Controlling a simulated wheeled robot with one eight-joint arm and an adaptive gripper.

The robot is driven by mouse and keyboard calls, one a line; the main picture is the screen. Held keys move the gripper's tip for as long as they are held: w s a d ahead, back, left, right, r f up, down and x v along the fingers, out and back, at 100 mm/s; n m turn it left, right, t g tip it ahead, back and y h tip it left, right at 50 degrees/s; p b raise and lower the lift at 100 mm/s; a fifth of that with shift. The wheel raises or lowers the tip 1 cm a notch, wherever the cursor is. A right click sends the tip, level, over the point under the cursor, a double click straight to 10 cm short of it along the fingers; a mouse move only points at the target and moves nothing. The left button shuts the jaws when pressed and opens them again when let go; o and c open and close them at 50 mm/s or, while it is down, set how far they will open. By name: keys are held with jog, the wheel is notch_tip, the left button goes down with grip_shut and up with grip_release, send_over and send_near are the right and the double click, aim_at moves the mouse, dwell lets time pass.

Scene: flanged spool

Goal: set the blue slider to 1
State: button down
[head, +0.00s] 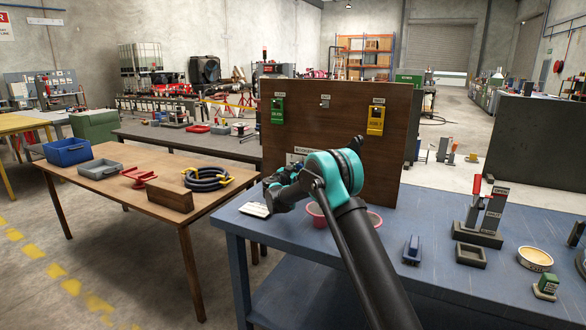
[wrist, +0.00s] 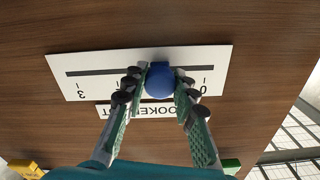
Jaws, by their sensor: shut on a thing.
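The blue slider knob (wrist: 159,80) sits in the dark slot of a white scale plate (wrist: 105,72) on a brown wooden panel (head: 340,125). The wrist view shows the scale upside down, with 3 at the left and 0 at the right. The knob stands between them, nearer 0, roughly a third of the way from 0 to 3. The numbers between are hidden by my fingers. My gripper (wrist: 160,86) is shut on the knob, one finger on each side.
A green box (head: 277,110) and a yellow box (head: 376,120) hang on the panel. Reddish bowls (head: 317,215) stand near my arm on the blue table (head: 330,278). A dark blue item (head: 412,250) and a lever stand (head: 480,225) are to the right.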

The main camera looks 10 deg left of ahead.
jog(key=c, duration=1.2)
grip_release()
jog(key=v, duration=1.2)
